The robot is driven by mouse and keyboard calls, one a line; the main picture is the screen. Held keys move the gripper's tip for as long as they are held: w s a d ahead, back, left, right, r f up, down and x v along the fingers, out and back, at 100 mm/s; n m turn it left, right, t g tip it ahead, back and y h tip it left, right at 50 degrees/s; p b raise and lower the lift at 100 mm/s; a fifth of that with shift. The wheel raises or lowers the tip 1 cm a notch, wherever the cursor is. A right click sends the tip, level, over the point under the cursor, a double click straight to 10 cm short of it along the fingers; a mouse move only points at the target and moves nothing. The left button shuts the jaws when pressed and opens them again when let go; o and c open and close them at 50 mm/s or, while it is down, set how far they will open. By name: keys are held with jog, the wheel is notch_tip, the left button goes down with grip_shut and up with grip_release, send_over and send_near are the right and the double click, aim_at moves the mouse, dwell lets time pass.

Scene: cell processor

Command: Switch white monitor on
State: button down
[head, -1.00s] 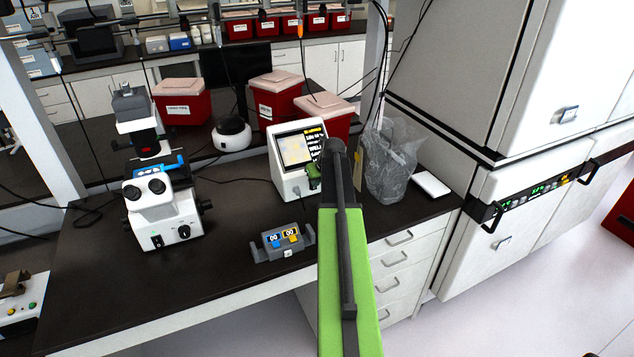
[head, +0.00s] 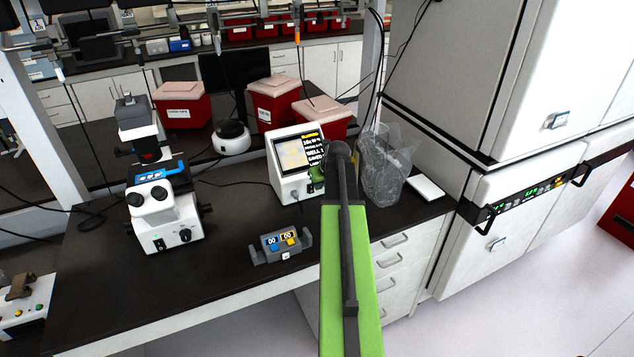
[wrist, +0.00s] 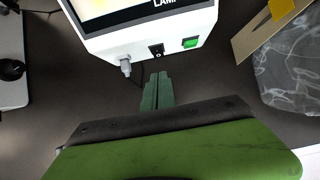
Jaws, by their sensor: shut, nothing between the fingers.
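The white monitor (head: 290,187) stands on the dark bench. Its screen (head: 297,153) is lit, with a pale image and text on the right. In the wrist view, the monitor's white front (wrist: 135,42) carries a small black switch (wrist: 156,50) and a green button (wrist: 190,43). A grey plug with a cable (wrist: 126,66) is at the left of the switch. My gripper (wrist: 161,74) is shut and empty, its tips just in front of the switch in the picture. I cannot tell whether they touch. In the head view my gripper (head: 317,178) partly covers the monitor's right side.
A clear plastic bag (head: 385,172) stands to the right of the monitor. A small device with blue and yellow displays (head: 282,246) lies in front. A microscope (head: 165,215) is at left, with red bins (head: 272,104) behind. Bare bench lies between microscope and monitor.

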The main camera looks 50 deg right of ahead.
notch_tip(320, 180, up, 7)
jog(key=s+p, duration=0.1)
jog(key=p, duration=0.4)
jog(key=shift+s+a+f, duration=0.2)
jog(key=shift+s+a, duration=0.05)
jog(key=shift+s, duration=0.05)
